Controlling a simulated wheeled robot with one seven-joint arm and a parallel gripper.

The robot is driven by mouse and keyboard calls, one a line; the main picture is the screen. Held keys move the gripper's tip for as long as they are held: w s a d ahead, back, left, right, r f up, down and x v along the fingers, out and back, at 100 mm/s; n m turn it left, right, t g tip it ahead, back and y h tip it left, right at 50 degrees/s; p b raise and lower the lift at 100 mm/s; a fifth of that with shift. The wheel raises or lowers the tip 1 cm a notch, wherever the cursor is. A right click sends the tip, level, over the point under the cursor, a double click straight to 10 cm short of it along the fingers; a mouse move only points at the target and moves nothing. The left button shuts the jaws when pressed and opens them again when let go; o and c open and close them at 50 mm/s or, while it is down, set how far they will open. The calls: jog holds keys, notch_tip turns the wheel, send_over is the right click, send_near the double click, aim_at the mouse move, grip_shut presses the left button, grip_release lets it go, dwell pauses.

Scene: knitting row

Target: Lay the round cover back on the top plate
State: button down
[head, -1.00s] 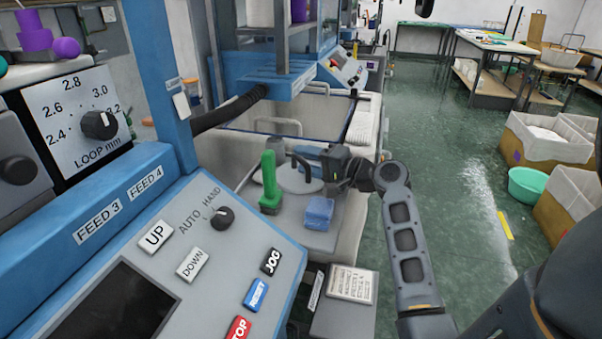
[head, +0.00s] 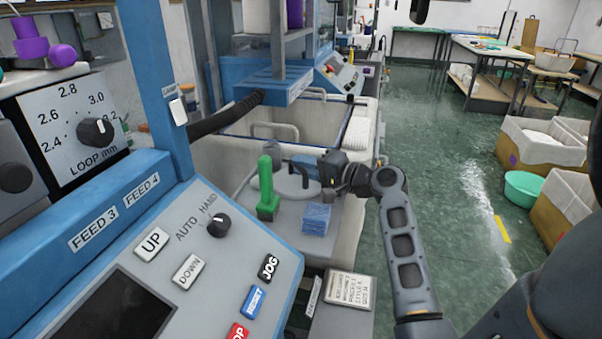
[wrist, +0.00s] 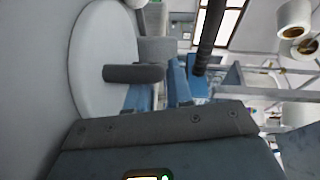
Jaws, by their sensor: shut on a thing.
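The round cover (head: 294,188) is a pale grey disc with a dark curved handle, over the far part of the grey top plate (head: 283,224). In the wrist view the cover (wrist: 92,45) fills the left side, seen nearly face on, with its dark handle bar (wrist: 122,73) standing off it. My gripper (head: 312,172) reaches in from the right and is shut on the handle. The exact contact is partly hidden. I cannot tell whether the cover touches the plate or hangs just above it.
A green upright handle (head: 265,185) stands left of the cover, and a blue block (head: 316,219) sits in front of it. A pale bin (head: 222,158) lies behind. The blue control panel (head: 190,225) is close in front at left. Open floor lies at right.

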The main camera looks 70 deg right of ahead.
jog(key=shift+r, duration=0.45)
notch_tip(320, 180, up, 4)
jog(key=shift+s+d+f, duration=0.1)
jog(key=shift+d+f, duration=0.05)
jog(key=s+d+r, duration=0.6)
jog(key=s+d, duration=0.2)
jog(key=shift+r, duration=0.15)
